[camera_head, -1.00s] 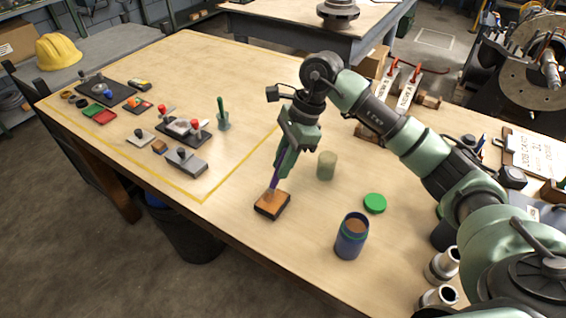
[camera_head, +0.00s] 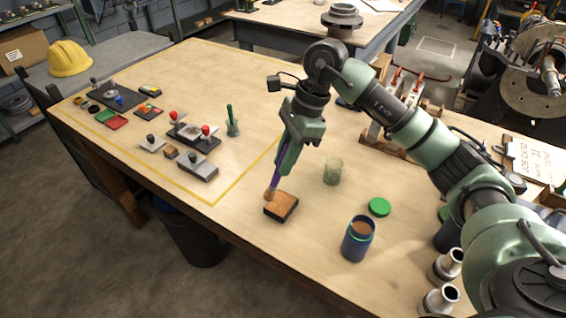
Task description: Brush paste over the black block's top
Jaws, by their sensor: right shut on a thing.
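The black block (camera_head: 284,214) lies on the wooden table outside the yellow line. Its top (camera_head: 283,204) is covered in orange-brown over most of what shows. My right gripper (camera_head: 285,165) is shut on a purple-handled brush (camera_head: 276,178), held tilted above the block. The brush's tip (camera_head: 269,196) is at the block's left edge; whether it touches the top I cannot tell. An open blue jar (camera_head: 357,242) with brown paste inside stands to the right. My left gripper is not in view.
A green lid (camera_head: 380,207) and a glass cup (camera_head: 332,172) stand right of the block. A green-handled brush in a cup (camera_head: 232,122), a grey clamped part (camera_head: 198,167) and several small parts lie inside the yellow line. The table's front edge is close to the block.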

